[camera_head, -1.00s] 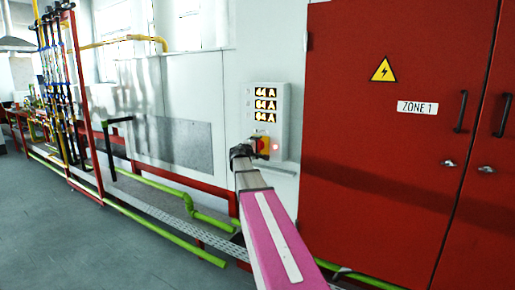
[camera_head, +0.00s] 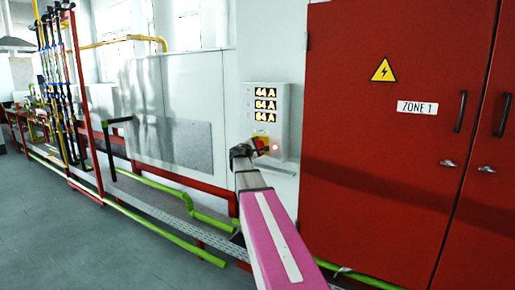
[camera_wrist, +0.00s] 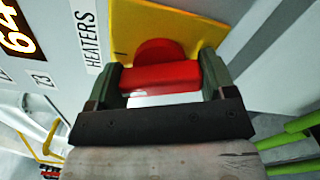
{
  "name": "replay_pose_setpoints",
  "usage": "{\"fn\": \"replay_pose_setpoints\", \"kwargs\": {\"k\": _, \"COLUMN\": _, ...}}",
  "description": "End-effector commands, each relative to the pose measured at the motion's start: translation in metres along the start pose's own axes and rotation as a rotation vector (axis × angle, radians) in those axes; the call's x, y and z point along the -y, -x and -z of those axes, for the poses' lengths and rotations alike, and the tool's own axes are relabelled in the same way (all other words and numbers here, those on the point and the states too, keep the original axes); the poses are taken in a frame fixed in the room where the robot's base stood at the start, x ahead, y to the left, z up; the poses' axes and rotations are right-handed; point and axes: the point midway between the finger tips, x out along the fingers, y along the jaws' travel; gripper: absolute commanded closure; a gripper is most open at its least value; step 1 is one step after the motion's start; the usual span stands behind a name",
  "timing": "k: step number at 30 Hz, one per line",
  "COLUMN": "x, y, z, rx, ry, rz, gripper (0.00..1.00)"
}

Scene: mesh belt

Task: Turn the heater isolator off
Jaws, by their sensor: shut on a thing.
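The heater isolator has a red handle (camera_wrist: 160,76) on a yellow plate (camera_wrist: 125,25), with a "HEATERS" label (camera_wrist: 90,42) beside it. In the wrist view the handle bar lies between my gripper's two dark fingers, which are shut on it. In the head view my gripper (camera_head: 256,149) is at the isolator, below the panel's readouts. It hides much of the handle there, while part of the yellow plate (camera_head: 262,138) shows. The grey panel (camera_head: 283,105) above shows three lit readings in amps. A small pink-red light (camera_head: 275,147) glows right of the handle.
A large red cabinet (camera_head: 385,120) marked "ZONE 1", with a yellow electrical warning sign, stands to the right. Green pipes (camera_head: 165,187) and a red rail (camera_head: 180,180) run low along the wall at left. The grey floor (camera_head: 60,235) at the left is open.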

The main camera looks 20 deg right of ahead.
Motion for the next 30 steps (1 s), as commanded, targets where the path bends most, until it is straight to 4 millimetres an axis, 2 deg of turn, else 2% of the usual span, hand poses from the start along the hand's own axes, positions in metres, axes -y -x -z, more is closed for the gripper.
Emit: {"fn": "replay_pose_setpoints", "kwargs": {"k": 30, "x": 0.0011, "y": 0.0007, "z": 0.0001, "rx": -0.001, "ry": 0.932, "rz": 0.002, "gripper": 0.47}}
